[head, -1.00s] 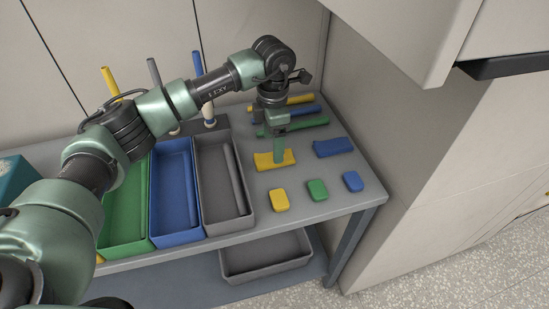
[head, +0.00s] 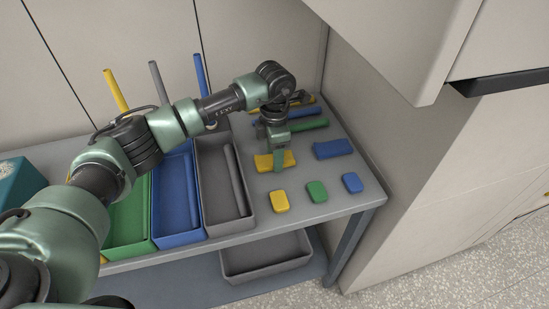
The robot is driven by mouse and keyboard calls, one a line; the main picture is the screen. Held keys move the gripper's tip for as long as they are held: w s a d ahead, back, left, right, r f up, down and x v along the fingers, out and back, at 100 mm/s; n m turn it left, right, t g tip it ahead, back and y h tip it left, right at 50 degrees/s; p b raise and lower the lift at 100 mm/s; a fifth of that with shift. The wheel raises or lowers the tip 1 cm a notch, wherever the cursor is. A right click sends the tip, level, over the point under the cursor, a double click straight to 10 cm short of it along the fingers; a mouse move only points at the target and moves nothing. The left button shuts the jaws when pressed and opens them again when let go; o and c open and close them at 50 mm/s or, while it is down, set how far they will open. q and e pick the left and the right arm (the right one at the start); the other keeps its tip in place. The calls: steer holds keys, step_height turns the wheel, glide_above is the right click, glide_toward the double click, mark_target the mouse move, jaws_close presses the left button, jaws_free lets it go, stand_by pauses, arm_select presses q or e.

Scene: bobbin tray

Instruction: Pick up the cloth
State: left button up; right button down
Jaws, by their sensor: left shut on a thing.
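A yellow folded cloth (head: 264,163) lies on the right part of the grey table. A blue folded cloth (head: 333,148) lies to its right, apart from it. My left gripper (head: 279,166) points down and is shut on the yellow cloth near its middle. The fingers hide part of the cloth. The cloth appears to be at table level; I cannot tell if any of it is raised. My right gripper is not in view.
Yellow (head: 279,201), green (head: 317,191) and blue (head: 352,183) pads lie in front. Behind are a green rod (head: 310,124) and a blue rod (head: 301,114). Green (head: 128,222), blue (head: 177,200) and grey (head: 222,190) trays stand left. A wall panel borders the table's right side.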

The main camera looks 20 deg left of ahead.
arm_select(q)
step_height(320, 180, up, 10)
steer(key=b, duration=0.1)
stand_by(0.4)
